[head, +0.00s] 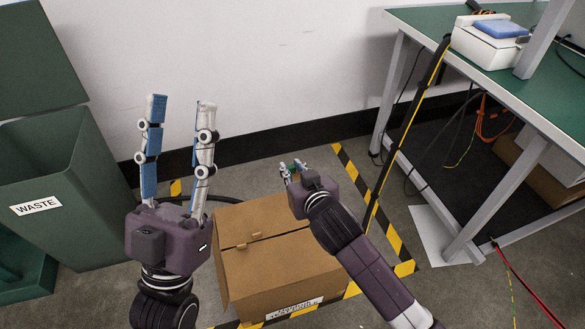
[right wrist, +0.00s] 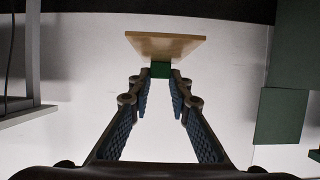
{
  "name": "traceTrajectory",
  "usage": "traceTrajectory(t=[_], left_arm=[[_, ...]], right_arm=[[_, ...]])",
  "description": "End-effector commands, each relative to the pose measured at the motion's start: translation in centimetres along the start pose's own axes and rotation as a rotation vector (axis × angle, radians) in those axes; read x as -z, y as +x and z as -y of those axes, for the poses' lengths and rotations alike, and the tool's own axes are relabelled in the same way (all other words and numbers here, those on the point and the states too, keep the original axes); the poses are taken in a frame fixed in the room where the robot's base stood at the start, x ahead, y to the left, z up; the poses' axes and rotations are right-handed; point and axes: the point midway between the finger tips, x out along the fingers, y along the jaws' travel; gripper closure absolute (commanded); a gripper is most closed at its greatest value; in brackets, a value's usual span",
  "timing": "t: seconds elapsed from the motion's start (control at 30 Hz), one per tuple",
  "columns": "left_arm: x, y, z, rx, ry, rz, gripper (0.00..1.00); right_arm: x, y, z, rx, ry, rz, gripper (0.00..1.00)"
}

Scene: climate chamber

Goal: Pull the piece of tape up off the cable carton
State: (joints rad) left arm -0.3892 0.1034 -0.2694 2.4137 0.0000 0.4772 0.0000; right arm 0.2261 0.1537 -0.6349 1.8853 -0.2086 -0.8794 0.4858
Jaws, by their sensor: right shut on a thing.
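The cable carton (head: 270,270) is a brown closed box on the floor, with a seam across its top and a white label on its front. My right gripper (head: 293,168) is beyond and above its far right side. In the right wrist view the right gripper (right wrist: 161,75) is shut on a small green tab (right wrist: 160,69). The tab joins a flat tan piece, which looks like the piece of tape (right wrist: 166,46). White wall shows around it, and no carton touches it there. My left gripper (head: 181,107) is open and empty, fingers up, left of the carton.
A green waste bin (head: 75,180) stands at the left. A green-topped bench (head: 440,30) with metal legs and hanging cables stands at the right. Striped tape marks the floor around the carton.

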Motion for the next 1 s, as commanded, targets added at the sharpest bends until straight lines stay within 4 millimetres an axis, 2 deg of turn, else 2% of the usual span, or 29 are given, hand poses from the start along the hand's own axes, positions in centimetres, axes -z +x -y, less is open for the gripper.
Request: traceTrajectory(t=[1.0], left_arm=[[-3.1,0.0,0.3,0.005,0.008,0.142,0.6]], right_arm=[[0.5,-0.2,0.0,0.0,0.0,0.0,1.0]])
